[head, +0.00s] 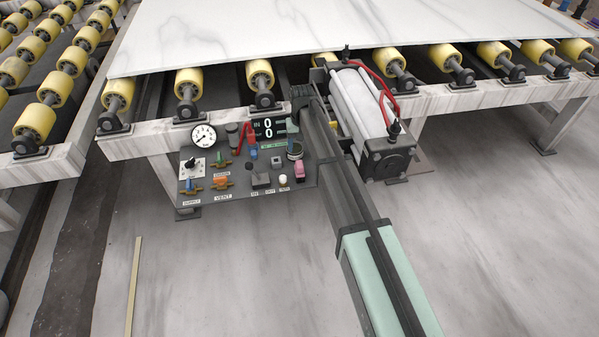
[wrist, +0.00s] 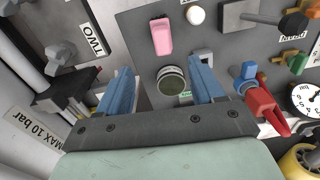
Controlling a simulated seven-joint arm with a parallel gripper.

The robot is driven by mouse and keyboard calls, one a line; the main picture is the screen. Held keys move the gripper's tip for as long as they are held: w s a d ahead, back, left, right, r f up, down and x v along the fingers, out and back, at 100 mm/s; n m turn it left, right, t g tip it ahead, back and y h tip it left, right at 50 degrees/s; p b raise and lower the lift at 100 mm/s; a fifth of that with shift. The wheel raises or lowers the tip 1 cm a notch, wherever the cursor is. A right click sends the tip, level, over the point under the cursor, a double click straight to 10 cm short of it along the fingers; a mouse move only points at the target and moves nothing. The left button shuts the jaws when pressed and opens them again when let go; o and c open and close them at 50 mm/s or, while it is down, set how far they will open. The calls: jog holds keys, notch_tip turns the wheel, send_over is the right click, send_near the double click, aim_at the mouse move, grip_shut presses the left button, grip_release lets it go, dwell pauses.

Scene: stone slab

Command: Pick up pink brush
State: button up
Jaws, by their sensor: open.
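The pink object (head: 299,171) is a small rounded block on the lower right of the grey control panel (head: 240,200) in the head view. It also shows in the wrist view (wrist: 161,36), at the top centre, upright against the panel face. In the head view my arm hides the fingers.
The panel carries a pressure gauge (head: 204,136), a red and blue fitting (wrist: 262,105), a white button (wrist: 195,15) and several levers. A cylinder with red hoses (head: 372,110) stands to the right. A white slab (head: 300,35) lies on yellow rollers behind. The floor in front is mostly clear.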

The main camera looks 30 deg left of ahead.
aim_at(300, 163)
notch_tip(300, 163, down, 9)
jog(key=shift+a+r, duration=0.15)
jog(key=shift+r, duration=0.05)
jog(key=shift+s+f, duration=0.15)
jog(key=shift+f, duration=2.5)
jog(key=shift+c, duration=0.2)
jog(key=c, duration=1.1)
